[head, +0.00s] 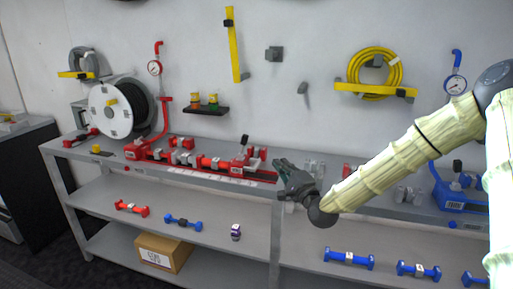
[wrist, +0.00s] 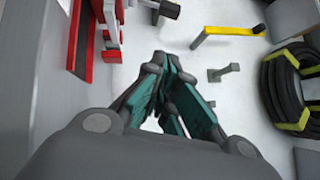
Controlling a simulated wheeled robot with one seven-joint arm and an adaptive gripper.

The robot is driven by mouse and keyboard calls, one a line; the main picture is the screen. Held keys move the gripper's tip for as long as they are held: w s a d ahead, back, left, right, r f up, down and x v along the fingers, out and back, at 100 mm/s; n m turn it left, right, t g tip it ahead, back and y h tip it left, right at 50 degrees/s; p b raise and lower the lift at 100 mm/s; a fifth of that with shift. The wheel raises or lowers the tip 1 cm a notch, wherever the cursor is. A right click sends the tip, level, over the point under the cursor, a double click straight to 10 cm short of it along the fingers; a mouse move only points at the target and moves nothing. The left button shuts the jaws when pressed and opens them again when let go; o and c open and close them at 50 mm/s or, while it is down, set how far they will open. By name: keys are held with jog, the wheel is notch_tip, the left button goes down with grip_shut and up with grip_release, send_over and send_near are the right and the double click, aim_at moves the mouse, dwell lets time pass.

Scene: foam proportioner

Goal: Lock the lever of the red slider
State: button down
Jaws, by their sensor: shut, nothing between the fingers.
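The red slider (head: 262,175) lies on the bench top, a red rail assembly with pale markings along its front. A lever with a black knob (head: 244,139) stands up near its right end. In the wrist view red slider parts (wrist: 80,40) show at the upper left, and a grey lever with a black end (wrist: 165,8) shows at the top edge. My gripper (head: 281,166) is just right of the slider's right end, apart from the lever. In the wrist view its teal-padded fingers (wrist: 158,62) meet at the tips, shut and empty.
Red couplings (head: 180,149) and a red stand with gauge (head: 154,68) are to the left. Grey fittings (head: 314,168) stand right behind my gripper. A blue unit (head: 455,199) is at the right. Wall hooks, a hose reel (head: 112,109) and yellow hose (head: 376,58) hang behind.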

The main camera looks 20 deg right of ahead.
jog(key=shift+a, duration=0.2)
jog(key=shift+w, duration=0.1)
jog(key=shift+s+a+r+p+x, duration=0.1)
jog(key=shift+a+p+x, duration=0.25)
jog(key=shift+x, duration=1.75)
jog(key=shift+s+a+r+p+x, duration=0.15)
jog(key=shift+a+x, duration=0.4)
jog(key=shift+x, duration=1.55)
jog(key=shift+s+a+p+x, duration=0.1)
jog(key=shift+a+p+x, duration=0.3)
jog(key=shift+x, duration=1.7)
jog(key=shift+w+a+r, duration=0.1)
jog(key=shift+a+r+n+p, duration=0.1)
jog(key=shift+r+n+p, duration=0.1)
jog(key=shift+n+p, duration=0.1)
